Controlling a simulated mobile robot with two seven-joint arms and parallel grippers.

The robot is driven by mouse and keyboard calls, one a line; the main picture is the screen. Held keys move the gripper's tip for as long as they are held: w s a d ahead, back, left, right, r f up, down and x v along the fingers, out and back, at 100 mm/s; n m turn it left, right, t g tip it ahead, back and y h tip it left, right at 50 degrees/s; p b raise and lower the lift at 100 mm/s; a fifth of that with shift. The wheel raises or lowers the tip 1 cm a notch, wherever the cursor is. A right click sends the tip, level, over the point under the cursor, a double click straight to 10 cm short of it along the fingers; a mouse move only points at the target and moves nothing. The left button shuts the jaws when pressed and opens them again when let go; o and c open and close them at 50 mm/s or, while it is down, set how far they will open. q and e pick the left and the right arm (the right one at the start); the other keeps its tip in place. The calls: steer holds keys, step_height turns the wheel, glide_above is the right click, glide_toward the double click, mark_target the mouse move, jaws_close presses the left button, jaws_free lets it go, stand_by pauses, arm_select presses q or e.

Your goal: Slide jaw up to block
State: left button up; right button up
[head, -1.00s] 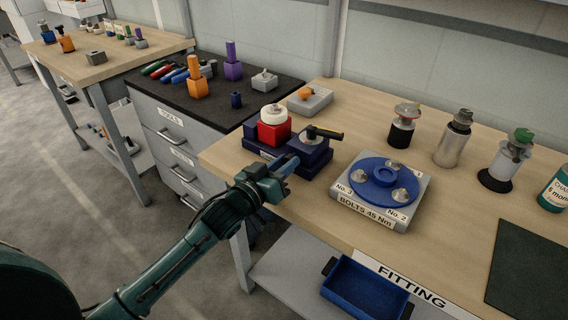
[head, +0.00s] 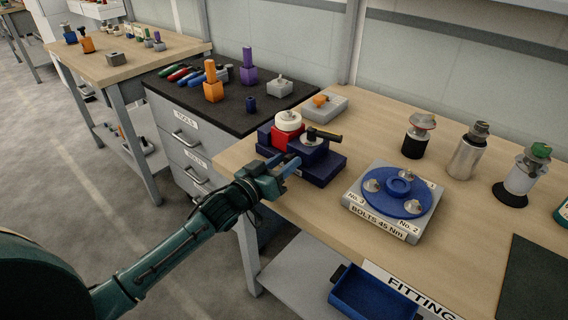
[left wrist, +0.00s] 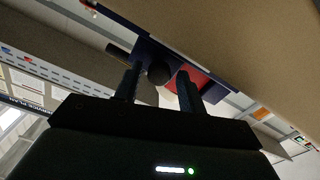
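A low dark-blue fixture (head: 325,170) sits at the bench's left end. On it stands a red block (head: 282,141) with a white round cap (head: 288,121). Right beside the block is the dark-blue jaw (head: 305,155), with a metal disc and black handle on top. I see little or no gap between jaw and block; contact is unclear. My left gripper (head: 289,167) is at the fixture's front, fingertips close to the jaw; whether they touch is unclear. In the left wrist view its fingers (left wrist: 158,92) are apart, the red block (left wrist: 190,78) beyond them. My right gripper is not in view.
Right of the fixture is a grey plate with a blue bolt disc (head: 397,195). A grey block with an orange knob (head: 323,104) stands behind. Several cylindrical pieces stand at the back right. A blue tray (head: 375,296) sits on the lower shelf. Bare bench lies between.

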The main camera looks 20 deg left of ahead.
arm_select(q)
steer(key=shift+o, duration=0.5)
steer(key=shift+s, duration=0.1)
steer(key=v, duration=1.3)
steer(key=s+d+f+m+g+y+p, duration=0.2)
steer(key=s+d+f+g+p, duration=0.4)
steer(key=s+d+f, duration=0.4)
steer(key=s+f, duration=0.2)
steer(key=s, duration=0.2)
steer(key=shift+s+m+y, duration=0.2)
steer(key=shift+m+y, duration=0.1)
steer(key=shift+y, duration=0.1)
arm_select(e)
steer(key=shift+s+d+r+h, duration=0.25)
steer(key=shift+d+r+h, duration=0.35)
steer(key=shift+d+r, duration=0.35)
arm_select(q)
steer(key=shift+d, duration=0.15)
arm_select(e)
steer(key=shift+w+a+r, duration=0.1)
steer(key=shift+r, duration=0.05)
